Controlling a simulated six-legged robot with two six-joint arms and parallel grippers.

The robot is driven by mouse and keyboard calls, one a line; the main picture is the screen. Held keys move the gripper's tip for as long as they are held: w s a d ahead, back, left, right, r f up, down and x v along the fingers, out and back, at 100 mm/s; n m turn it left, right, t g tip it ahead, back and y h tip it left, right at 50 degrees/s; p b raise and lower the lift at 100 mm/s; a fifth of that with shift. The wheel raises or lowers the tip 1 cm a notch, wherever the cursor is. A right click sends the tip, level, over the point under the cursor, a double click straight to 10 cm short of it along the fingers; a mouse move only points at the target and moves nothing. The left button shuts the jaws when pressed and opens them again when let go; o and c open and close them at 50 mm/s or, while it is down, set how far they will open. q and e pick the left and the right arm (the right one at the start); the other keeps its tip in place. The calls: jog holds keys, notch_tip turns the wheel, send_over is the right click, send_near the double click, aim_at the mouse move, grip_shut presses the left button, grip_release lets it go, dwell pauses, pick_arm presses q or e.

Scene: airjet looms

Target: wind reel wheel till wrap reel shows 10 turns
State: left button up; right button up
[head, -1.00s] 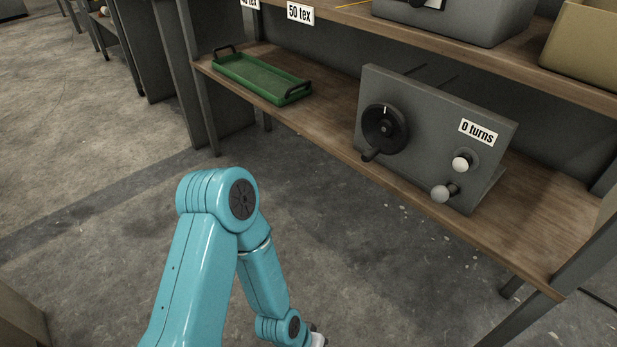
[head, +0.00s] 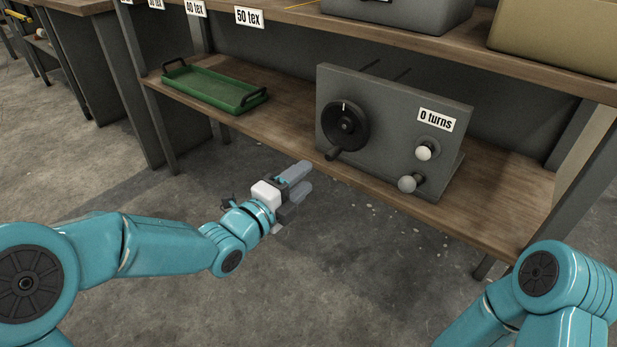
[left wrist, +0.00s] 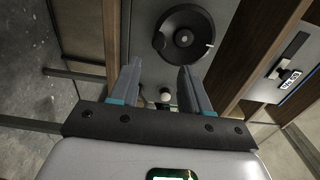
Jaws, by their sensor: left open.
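The wrap reel (head: 385,165) is a grey box with a sloped front on the lower wooden shelf. Its label (head: 436,119) reads "0 turns". The black reel wheel (head: 345,125) is on its left side, with a white mark at the top and a handle (head: 333,154) at its lower left. My left gripper (head: 300,179) is open and empty, in front of the shelf edge and left of and below the handle, apart from it. In the left wrist view the wheel (left wrist: 187,40) shows beyond the open fingers (left wrist: 160,85). My right gripper is out of view.
Two pale round knobs (head: 424,152) (head: 407,183) stick out at the reel's right. A green tray (head: 214,90) lies on the shelf to the left. The upper shelf (head: 440,49) carries a grey bin (head: 400,12) and a tan bin (head: 556,38). Floor in front is clear.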

aim_at(328, 158)
pick_arm(q)
jog(key=x, duration=0.9)
jog(key=shift+w+f, duration=0.15)
jog(key=shift+w, duration=0.1)
jog(key=shift+w+d, duration=0.1)
jog(key=c, duration=0.9)
jog(key=shift+o, duration=0.2)
jog(key=shift+w+a+r+p, duration=0.25)
jog(key=shift+w+a+r, duration=0.4)
jog(key=shift+a+r, duration=0.2)
jog(key=shift+w+a+r+p, duration=0.2)
jog(key=shift+w+a+r, duration=0.5)
jog(key=shift+a, duration=0.3)
notch_tip(328, 158, up, 5)
jog(key=shift+s+d+f, duration=0.1)
jog(key=shift+s+d, duration=0.05)
jog(key=shift+s+d+r, duration=0.25)
jog(key=shift+d+r, duration=0.1)
jog(key=shift+r, duration=0.15)
